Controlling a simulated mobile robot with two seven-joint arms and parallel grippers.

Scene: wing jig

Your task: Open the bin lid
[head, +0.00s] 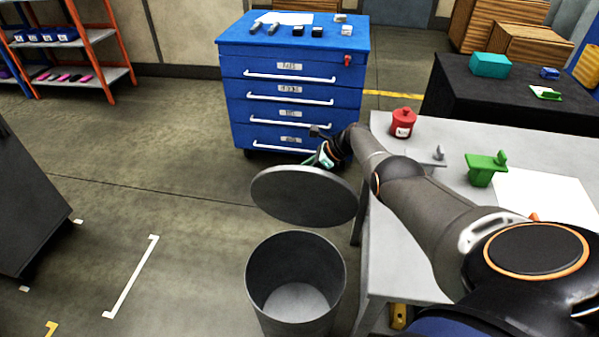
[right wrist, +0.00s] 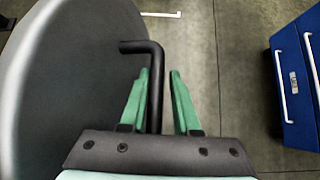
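The grey round bin (head: 262,310) stands on the floor left of the grey table, and its open mouth and empty inside show. Its grey lid (head: 303,197) is raised and tilted above and behind the mouth. The lid fills the left of the right wrist view (right wrist: 65,90), with a bent black handle (right wrist: 155,85) at its edge. My right gripper (head: 316,160) is at the lid's far edge. Its green fingers (right wrist: 160,72) stand on either side of the handle, with a visible gap to the right finger. My left gripper is not in view.
The grey table (head: 395,255) stands close to the bin's right, with a red canister (head: 403,122) and a green part (head: 486,168) on it. A blue drawer cabinet (head: 292,85) stands behind the lid.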

